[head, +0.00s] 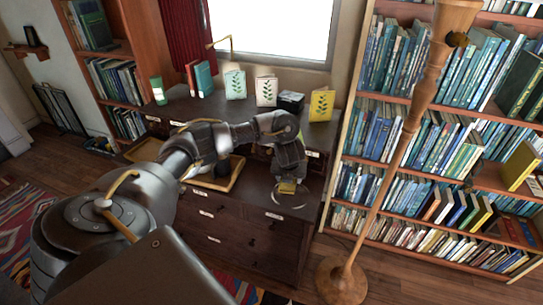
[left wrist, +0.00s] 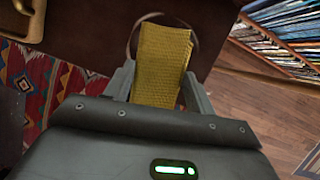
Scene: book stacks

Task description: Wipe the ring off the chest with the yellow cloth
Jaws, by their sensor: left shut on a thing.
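The yellow cloth (left wrist: 162,62) is between the fingers of my left gripper (left wrist: 158,92), which is shut on it. In the head view the cloth (head: 287,188) shows under my left gripper (head: 289,182), over the right end of the dark chest (head: 265,235). A pale ring mark (head: 301,203) shows on the chest top around and beside the cloth. In the left wrist view the ring (left wrist: 131,38) curves out on both sides of the cloth, which covers its middle. I cannot tell whether the cloth touches the top. My right gripper is not in view.
A wooden tray (head: 232,182) lies left of my gripper, partly behind my arm. Several cards, books and a black box (head: 291,101) stand along the chest's back. A wooden floor lamp (head: 392,175) and a full bookcase (head: 430,215) are on the right.

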